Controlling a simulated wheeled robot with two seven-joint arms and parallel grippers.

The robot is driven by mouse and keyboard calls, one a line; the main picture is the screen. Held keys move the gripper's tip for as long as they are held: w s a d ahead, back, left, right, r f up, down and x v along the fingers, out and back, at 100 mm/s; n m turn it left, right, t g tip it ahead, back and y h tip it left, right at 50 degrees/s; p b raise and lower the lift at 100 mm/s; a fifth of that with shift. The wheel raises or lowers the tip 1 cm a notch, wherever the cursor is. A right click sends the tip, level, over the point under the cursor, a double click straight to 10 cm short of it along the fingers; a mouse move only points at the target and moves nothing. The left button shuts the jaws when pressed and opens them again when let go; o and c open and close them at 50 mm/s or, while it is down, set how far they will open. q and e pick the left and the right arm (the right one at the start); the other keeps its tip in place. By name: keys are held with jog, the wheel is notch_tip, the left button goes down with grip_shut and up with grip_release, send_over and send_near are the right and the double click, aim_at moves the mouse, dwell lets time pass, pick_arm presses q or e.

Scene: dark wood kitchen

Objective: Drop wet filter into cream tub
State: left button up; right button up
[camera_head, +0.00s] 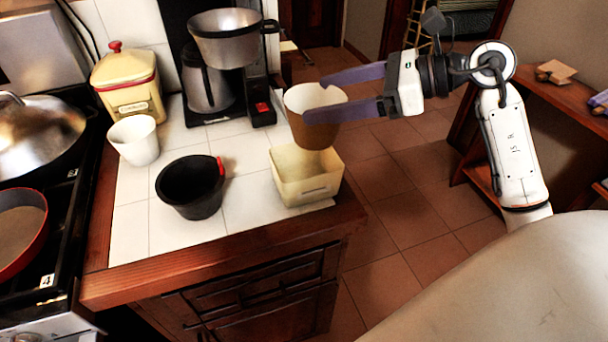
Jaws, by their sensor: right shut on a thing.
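The cream tub (307,190) is an open, square container near the front right corner of the tiled counter. My right gripper (318,97) reaches in from the right with its purple fingers on either side of a brown paper filter (313,131). It is shut on the filter, which is roughly upright, with a pale inside showing. The filter is seen above the tub's back part, and its lower end hides part of the tub's far rim. The exact gap between them is hard to tell. My left gripper is not in view.
A black filter basket (190,190) with a red tab stands left of the tub. A white cup (135,141), a yellow canister (129,84) and a coffee maker (258,92) stand behind. The stove with a pan (20,232) is at left. The counter edge (230,250) is close.

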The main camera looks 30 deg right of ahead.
jog(key=shift+f+b, duration=0.4)
jog(key=shift+f, duration=0.8)
jog(key=o, duration=1.3)
